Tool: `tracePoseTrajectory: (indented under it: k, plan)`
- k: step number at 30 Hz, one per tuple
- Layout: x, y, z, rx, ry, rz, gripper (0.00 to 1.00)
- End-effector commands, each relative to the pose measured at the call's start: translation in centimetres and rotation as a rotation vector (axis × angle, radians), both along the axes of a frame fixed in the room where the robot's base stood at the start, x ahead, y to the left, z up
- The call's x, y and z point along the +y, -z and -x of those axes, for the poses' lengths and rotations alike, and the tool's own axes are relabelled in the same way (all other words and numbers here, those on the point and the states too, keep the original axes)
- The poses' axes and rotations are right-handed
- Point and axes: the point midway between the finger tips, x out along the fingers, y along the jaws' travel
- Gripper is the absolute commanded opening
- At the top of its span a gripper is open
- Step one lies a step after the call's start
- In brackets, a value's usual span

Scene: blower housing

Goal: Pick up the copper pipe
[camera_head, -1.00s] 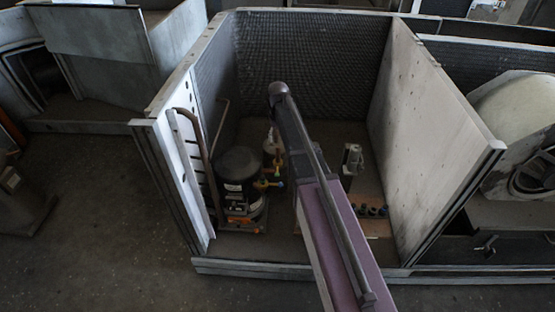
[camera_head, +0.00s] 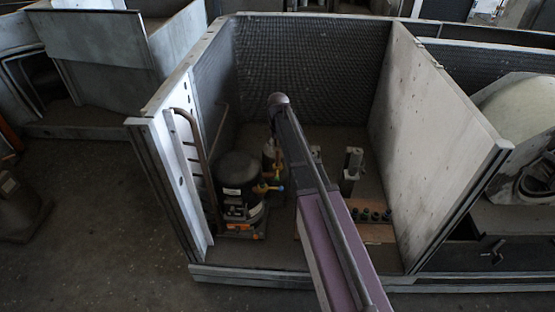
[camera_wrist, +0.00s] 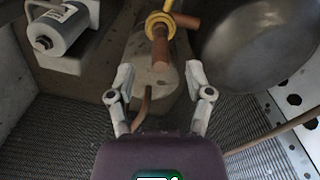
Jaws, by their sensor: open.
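In the wrist view my gripper (camera_wrist: 158,80) is open, its two grey fingers apart. A short copper pipe (camera_wrist: 160,48) with a yellow ring around it shows just beyond the fingertips, with a copper branch to its right. A thinner bent copper pipe (camera_wrist: 146,106) shows between the fingers; I cannot tell its distance from them. Another long thin copper-coloured pipe (camera_wrist: 272,135) runs at the lower right. In the head view a bent brown pipe (camera_head: 201,150) stands along the left white panel. My gripper is hidden there behind my arm.
A black compressor (camera_head: 239,180) stands at the left inside the open housing. A dark rounded vessel (camera_wrist: 255,45) is close at the right in the wrist view, and a grey cylinder (camera_wrist: 65,32) is at upper left. The right housing wall (camera_head: 435,130) bounds the space.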

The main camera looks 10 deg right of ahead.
Motion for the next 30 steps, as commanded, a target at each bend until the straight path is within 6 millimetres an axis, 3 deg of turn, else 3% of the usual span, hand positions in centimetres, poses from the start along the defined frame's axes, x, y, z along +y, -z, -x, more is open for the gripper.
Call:
tracePoseTrajectory:
  k: [21,30]
  plan:
    - [0.1,4.7,0.0,0.0,0.0,0.0,0.66]
    - [0.1,5.2,0.0,0.0,0.0,0.0,0.66]
